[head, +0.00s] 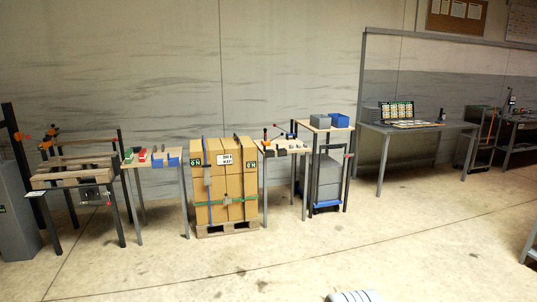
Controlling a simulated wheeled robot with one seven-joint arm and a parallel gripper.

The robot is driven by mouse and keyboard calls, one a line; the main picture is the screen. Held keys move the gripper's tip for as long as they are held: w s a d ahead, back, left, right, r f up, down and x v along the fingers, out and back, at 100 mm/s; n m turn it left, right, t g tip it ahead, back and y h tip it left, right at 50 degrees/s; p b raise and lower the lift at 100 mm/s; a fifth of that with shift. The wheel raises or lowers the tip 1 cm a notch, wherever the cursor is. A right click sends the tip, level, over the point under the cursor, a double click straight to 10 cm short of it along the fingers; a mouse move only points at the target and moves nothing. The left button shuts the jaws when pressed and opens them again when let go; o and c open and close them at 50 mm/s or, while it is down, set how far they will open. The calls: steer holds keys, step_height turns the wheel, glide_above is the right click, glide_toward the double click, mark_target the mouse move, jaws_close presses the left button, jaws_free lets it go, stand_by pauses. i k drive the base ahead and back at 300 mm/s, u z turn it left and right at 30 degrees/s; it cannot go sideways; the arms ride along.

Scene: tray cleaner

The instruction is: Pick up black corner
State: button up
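I cannot pick out a black corner for certain at this distance. Several small dark parts lie on a small wooden-topped table (272,153) right of the middle, too small to identify. A narrow dark upright piece (237,147) shows at the top of the stack of brown cardboard boxes (214,212). My gripper is not in view, so whether it is open or shut does not show.
Left of the boxes stand a table with a blue bin (172,160) and a frame holding a wooden pallet (70,177). To the right are a higher stand with grey and blue bins (339,120), a cart (327,208) and a long grey workbench (390,128). The front floor is mostly clear.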

mark_target(270, 153)
steer(key=z, duration=0.55)
steer(key=i, duration=2.95)
steer(key=z, duration=0.15)
steer(key=i, duration=2.35)
steer(key=u, duration=1.25)
steer(key=i, duration=1.05)
steer(key=u, duration=1.6)
steer(key=i, duration=0.7)
steer(key=u, duration=0.4)
